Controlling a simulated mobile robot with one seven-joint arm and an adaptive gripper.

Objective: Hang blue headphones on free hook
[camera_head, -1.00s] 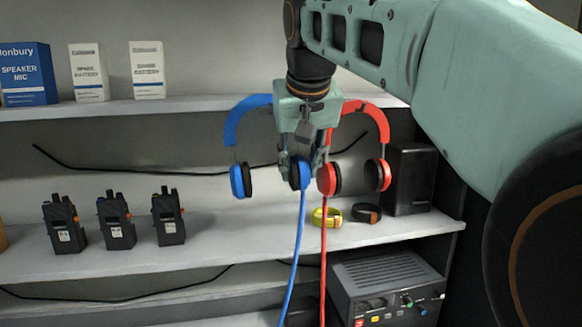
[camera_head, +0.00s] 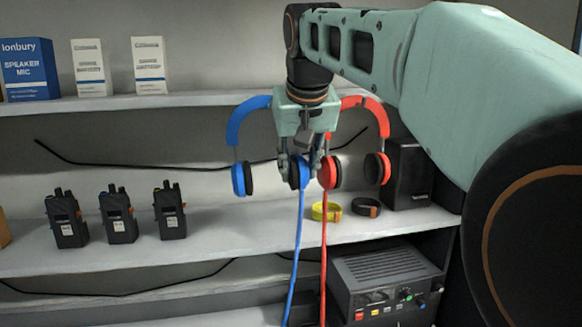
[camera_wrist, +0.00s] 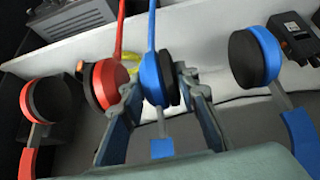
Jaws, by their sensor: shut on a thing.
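The blue headphones (camera_head: 236,127) hang in front of the upper shelf, with the left ear cup (camera_head: 241,179) free. My gripper (camera_head: 300,172) is shut on the right blue ear cup, and its body covers part of the blue headband. In the wrist view the held blue cup (camera_wrist: 154,78) sits between my fingers, and the other blue cup (camera_wrist: 256,57) is to the right. The red headphones (camera_head: 376,117) are just right of my gripper, very close to the held cup. No hook can be made out; my gripper covers the area around the headbands.
Three black radios (camera_head: 117,215) stand on the middle shelf (camera_head: 230,228). A yellow band (camera_head: 326,211), a black band (camera_head: 366,207) and a black box (camera_head: 408,175) are at right. Boxes (camera_head: 88,68) line the upper shelf. A blue cord (camera_head: 297,250) and red cord (camera_head: 323,260) hang down.

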